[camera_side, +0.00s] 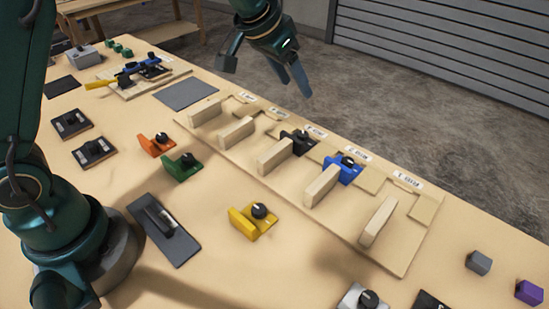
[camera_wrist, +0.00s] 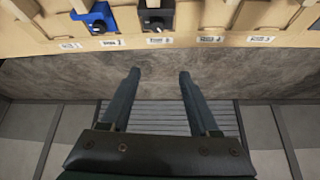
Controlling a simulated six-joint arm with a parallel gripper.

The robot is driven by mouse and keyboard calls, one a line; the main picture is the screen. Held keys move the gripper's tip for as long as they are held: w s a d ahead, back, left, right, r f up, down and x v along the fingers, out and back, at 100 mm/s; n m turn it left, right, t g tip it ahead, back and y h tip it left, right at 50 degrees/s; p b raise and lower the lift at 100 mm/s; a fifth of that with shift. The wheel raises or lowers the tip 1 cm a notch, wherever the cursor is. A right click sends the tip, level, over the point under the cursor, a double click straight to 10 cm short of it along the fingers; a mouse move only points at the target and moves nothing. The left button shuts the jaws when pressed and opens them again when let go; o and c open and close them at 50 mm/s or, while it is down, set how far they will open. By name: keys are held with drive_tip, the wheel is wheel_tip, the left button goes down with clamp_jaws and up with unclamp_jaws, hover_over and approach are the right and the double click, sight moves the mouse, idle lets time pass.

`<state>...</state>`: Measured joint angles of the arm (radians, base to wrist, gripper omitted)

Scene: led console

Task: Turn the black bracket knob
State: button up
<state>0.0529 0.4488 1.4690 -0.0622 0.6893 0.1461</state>
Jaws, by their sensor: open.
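The black bracket (camera_side: 296,143) with its black knob (camera_side: 302,135) sits in a slot of the wooden rack board, beside an upright wooden divider, in the side view. In the wrist view the black bracket (camera_wrist: 156,20) shows at the top middle, above a label, partly cut off by the frame edge. My gripper (camera_side: 265,82) is open and empty, raised above the far edge of the table, behind the rack in the side view. In the wrist view my gripper (camera_wrist: 160,72) has its two fingers apart, pointing towards the black bracket and not touching it.
A blue bracket (camera_side: 343,170) with a knob sits in the neighbouring slot. Wooden dividers (camera_side: 322,185) stand between slots. Orange (camera_side: 154,145), green (camera_side: 182,168) and yellow (camera_side: 252,223) brackets stand on the table in front. Open floor lies beyond the table edge.

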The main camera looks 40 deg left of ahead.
drive_tip(key=g, duration=0.2)
approach(302, 133)
drive_tip(key=x, duration=0.3)
drive_tip(key=shift+s+d, duration=0.1)
drive_tip(key=shift+d, duration=0.05)
drive_tip(key=shift+x, duration=2.45)
clamp_jaws()
